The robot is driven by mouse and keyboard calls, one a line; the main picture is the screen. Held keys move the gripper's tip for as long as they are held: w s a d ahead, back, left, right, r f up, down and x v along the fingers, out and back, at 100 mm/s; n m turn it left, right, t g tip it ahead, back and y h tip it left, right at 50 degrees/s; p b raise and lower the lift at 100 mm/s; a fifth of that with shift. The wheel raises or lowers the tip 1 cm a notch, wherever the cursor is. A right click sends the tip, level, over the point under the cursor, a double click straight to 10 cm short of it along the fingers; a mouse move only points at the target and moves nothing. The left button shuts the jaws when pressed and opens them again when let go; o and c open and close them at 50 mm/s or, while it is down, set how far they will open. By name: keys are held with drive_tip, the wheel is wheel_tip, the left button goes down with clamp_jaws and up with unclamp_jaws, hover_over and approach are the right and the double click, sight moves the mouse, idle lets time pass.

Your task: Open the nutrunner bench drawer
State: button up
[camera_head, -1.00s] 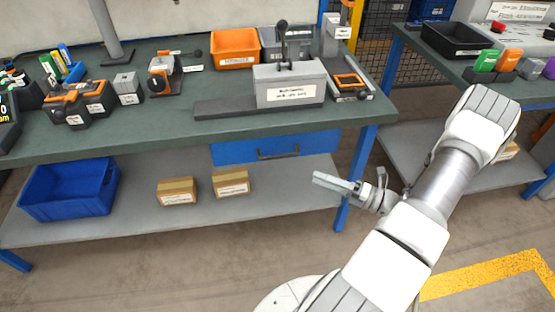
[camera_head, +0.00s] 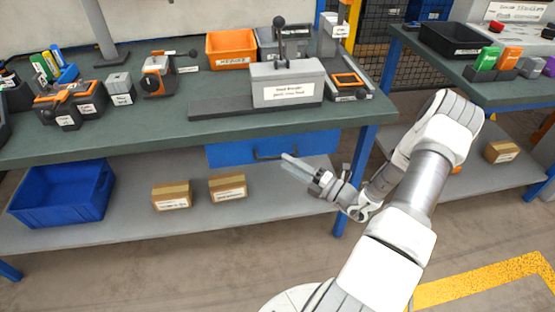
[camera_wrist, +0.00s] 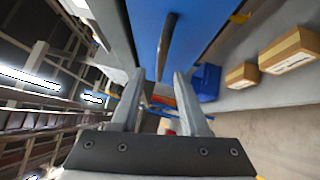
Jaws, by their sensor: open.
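The blue drawer (camera_head: 265,148) hangs under the green bench top (camera_head: 150,128) and looks shut. Its dark bar handle (camera_head: 274,155) is on its front. My gripper (camera_head: 288,161) is just in front of the right part of the handle, at about its height. In the wrist view the blue drawer front (camera_wrist: 190,30) fills the upper middle, with the handle (camera_wrist: 167,45) beyond the fingertips. My gripper there (camera_wrist: 158,75) has its two fingers apart with nothing between them. Whether a finger touches the handle I cannot tell.
A blue bin (camera_head: 62,195) and two cardboard boxes (camera_head: 172,195) (camera_head: 228,187) stand on the lower shelf. A grey fixture (camera_head: 287,85) with a lever sits on the bench top. A blue bench leg (camera_head: 352,175) stands right of the drawer.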

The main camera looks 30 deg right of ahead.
sight(278, 156)
drive_tip(key=shift+b+x, duration=0.35)
drive_tip(key=shift+x, duration=1.9)
drive_tip(key=shift+c, duration=0.2)
clamp_jaws()
